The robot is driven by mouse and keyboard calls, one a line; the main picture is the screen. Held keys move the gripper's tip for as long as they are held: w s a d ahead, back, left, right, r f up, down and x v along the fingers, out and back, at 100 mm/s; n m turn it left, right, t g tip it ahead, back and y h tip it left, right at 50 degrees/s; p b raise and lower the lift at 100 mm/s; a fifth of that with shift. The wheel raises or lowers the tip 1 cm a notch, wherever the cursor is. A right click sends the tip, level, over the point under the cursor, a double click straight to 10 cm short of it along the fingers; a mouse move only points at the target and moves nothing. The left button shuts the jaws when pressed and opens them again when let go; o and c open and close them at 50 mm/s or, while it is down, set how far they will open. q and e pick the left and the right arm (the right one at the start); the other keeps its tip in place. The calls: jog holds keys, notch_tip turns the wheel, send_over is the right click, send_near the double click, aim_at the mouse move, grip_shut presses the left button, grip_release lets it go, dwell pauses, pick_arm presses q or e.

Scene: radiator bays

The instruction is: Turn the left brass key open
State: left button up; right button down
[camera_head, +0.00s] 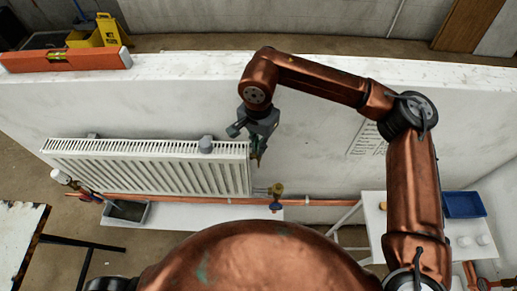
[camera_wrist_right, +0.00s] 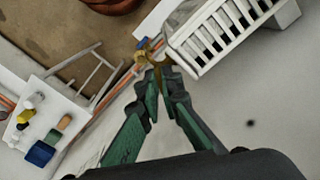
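A small brass key fitting (camera_head: 277,189) with a blue part below it stands on the copper pipe just right of the radiator's lower right end. It also shows in the right wrist view (camera_wrist_right: 143,56), just beyond my fingertips. My right gripper (camera_head: 257,162) hangs in front of the wall at the radiator's right end, up and left of the fitting in the head view. Its green fingers (camera_wrist_right: 158,72) converge and their tips look together, with no object clearly held. They appear apart from the fitting. My left gripper is not in view.
A white radiator (camera_head: 150,168) hangs on the white wall, with a white-and-red valve (camera_head: 62,177) at its left end. A copper pipe (camera_head: 320,202) runs low along the wall. A white table with a blue tray (camera_head: 463,204) stands right. An orange level (camera_head: 65,59) lies on the wall top.

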jog(key=shift+n, duration=0.4)
jog(key=c, duration=2.2)
grip_release()
jog(key=shift+o, duration=0.2)
jog(key=shift+r, duration=4.05)
